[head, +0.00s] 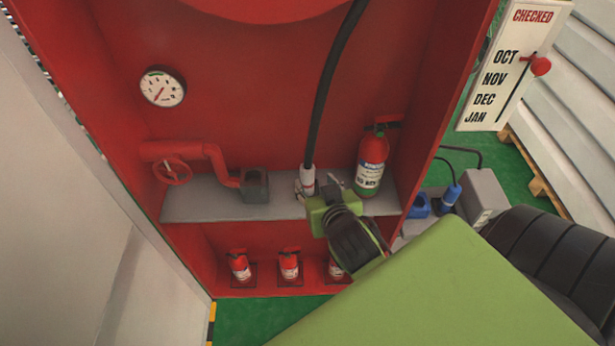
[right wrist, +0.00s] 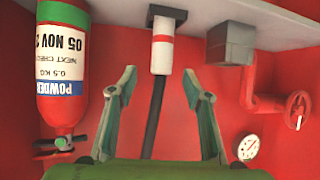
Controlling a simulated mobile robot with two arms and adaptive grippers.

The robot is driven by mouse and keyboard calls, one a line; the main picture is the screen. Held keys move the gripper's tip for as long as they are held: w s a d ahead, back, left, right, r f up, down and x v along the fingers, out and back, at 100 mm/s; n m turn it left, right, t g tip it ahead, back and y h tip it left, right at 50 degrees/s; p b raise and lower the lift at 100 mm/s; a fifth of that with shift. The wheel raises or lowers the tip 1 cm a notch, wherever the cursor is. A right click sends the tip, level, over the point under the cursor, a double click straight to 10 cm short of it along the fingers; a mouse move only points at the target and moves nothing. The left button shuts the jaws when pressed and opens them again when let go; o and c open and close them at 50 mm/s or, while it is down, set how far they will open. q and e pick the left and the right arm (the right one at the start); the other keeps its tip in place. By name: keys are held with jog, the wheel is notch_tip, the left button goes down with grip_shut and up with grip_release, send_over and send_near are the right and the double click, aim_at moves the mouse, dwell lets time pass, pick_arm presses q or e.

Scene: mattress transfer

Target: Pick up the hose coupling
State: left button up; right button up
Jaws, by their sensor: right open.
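The hose coupling (head: 307,179) is a white cylinder at the end of a black hose, upright at the shelf inside the red cabinet. The coupling lies just beyond the fingertips there, roughly centred, not gripped. My left gripper is not in view.
A fire extinguisher (head: 371,160) stands on the grey shelf (head: 205,208) right of the coupling. A grey block (head: 255,185) with a red pipe and valve wheel (head: 172,171) is to the left. Small extinguishers (head: 289,265) stand below. The cabinet's side walls bound the space.

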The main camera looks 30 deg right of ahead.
aim_at(309, 176)
jog(key=x, duration=0.3)
jog(key=shift+w, duration=0.1)
jog(key=shift+w+d+f+p, duration=0.15)
jog(key=shift+w+p, duration=0.25)
jog(key=shift+w, duration=0.05)
jog(key=p+x, duration=0.1)
jog(key=x, duration=0.3)
jog(key=shift+w+f, duration=0.15)
jog(key=shift+f, duration=0.1)
grip_shut()
